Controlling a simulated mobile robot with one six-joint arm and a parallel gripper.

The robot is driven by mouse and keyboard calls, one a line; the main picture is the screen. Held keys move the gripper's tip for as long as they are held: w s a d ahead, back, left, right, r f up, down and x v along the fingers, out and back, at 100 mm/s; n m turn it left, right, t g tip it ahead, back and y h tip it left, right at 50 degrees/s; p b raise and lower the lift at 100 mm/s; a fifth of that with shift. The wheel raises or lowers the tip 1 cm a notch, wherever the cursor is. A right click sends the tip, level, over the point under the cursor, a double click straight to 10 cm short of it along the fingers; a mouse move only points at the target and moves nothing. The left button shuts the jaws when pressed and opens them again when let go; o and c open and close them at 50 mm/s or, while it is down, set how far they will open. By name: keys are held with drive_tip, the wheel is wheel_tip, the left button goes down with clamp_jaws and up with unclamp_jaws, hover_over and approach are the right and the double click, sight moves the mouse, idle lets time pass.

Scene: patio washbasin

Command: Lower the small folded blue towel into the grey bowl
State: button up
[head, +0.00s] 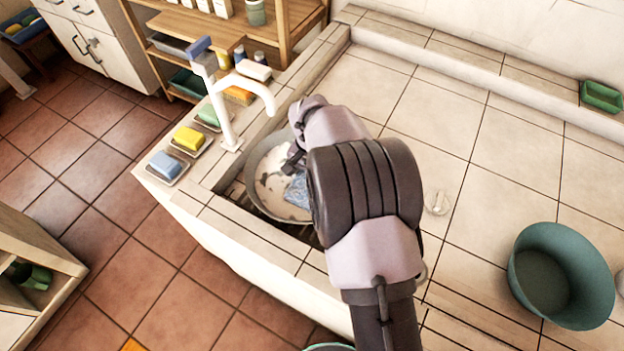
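The grey bowl (252,192) sits in the basin beside the white tap, with a pale, foamy-looking surface and darker patches inside. The folded blue towel (297,190) shows at the bowl's right side, within its outline. My arm covers its right part. I cannot tell whether the towel rests on the bowl's contents or hangs just above them. My gripper (292,160) is over the bowl, pointing down, with a dark finger just above the towel's upper edge. The other finger is hidden, so its grip on the towel is unclear.
The white tap (232,100) stands close at the bowl's upper left. Blue (165,165) and yellow (189,139) blocks lie on dishes along the ledge. A teal tub (562,275) stands at right, and a green dish (601,96) at upper right. The tiled counter between is mostly clear.

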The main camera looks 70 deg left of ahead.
drive_tip(key=shift+f, duration=0.1)
drive_tip(key=o, duration=1.5)
drive_tip(key=shift+c, duration=0.2)
